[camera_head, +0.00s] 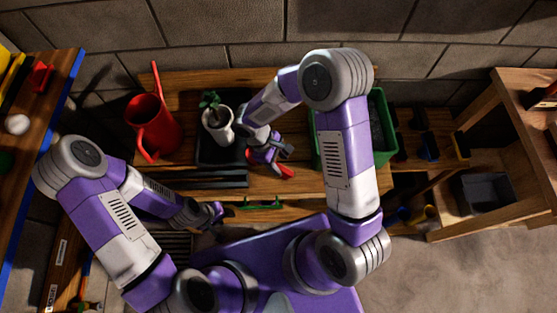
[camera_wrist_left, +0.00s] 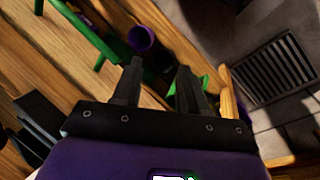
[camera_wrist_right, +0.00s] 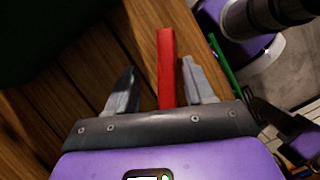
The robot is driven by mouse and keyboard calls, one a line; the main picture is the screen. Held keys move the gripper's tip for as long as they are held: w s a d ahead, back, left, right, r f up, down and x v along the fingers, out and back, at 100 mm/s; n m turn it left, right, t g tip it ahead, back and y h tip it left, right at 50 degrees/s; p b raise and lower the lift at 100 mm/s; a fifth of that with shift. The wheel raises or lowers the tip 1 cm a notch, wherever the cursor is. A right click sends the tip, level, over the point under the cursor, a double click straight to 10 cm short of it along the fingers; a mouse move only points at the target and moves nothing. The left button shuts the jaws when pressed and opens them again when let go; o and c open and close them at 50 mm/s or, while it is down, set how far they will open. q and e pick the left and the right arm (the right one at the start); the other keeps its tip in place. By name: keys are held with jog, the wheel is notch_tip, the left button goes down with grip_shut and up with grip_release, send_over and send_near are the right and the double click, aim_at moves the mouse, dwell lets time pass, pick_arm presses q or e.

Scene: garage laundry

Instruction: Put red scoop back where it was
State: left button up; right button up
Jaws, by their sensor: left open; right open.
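The red scoop (camera_head: 284,171) lies on the wooden bench (camera_head: 310,180), mostly hidden under my right gripper in the head view. My right gripper (camera_head: 284,152) is open above it. In the right wrist view the red scoop's straight handle (camera_wrist_right: 166,65) runs between the two open fingers (camera_wrist_right: 164,88), nearer the right finger; I cannot tell whether it touches. My left gripper (camera_head: 217,213) is open and empty near the bench's front edge. In the left wrist view its fingers (camera_wrist_left: 160,82) have a green piece behind them.
A black tray (camera_head: 207,158) holds a white pot (camera_head: 218,127) with a plant. A red watering can (camera_head: 155,133) stands left of it. A green bin (camera_head: 385,105) is right, partly behind my right arm. A green handle-like piece (camera_head: 262,203) sits at the bench's front edge.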

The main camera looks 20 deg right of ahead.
pick_arm(q)
jog(key=shift+r+p, duration=0.75)
jog(key=shift+r, duration=0.15)
pick_arm(e)
jog(key=v, duration=1.2)
pick_arm(q)
jog(key=shift+s, duration=0.1)
